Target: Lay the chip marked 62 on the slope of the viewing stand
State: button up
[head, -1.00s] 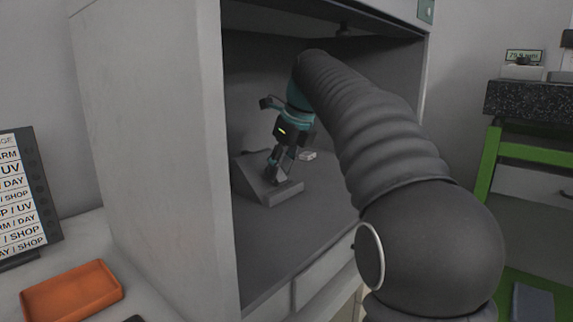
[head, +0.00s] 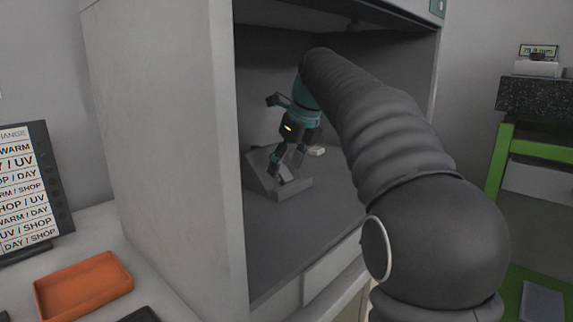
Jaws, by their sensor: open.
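The viewing stand (head: 294,190) is a grey wedge with a front lip, on the floor of the dark booth. My gripper (head: 287,171) points down over its slope, with its fingers spread apart. The fingertips are close to the slope; I cannot tell whether they touch it. The chip marked 62 cannot be made out; the fingers cover part of the slope and no number is legible there.
The booth's side wall (head: 175,150) stands left of my arm, with its roof above. A small pale block (head: 316,150) lies behind the gripper. Outside are an orange tray (head: 82,284) and a sign board (head: 20,190) at left, and a green-framed bench (head: 497,160) at right.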

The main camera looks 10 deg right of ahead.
jog(key=v, duration=0.5)
jog(key=shift+s+d, duration=0.2)
jog(key=shift+s, duration=0.05)
jog(key=s+d, duration=0.6)
jog(key=s, duration=0.3)
jog(key=shift+d, duration=0.35)
jog(key=shift+s, duration=0.1)
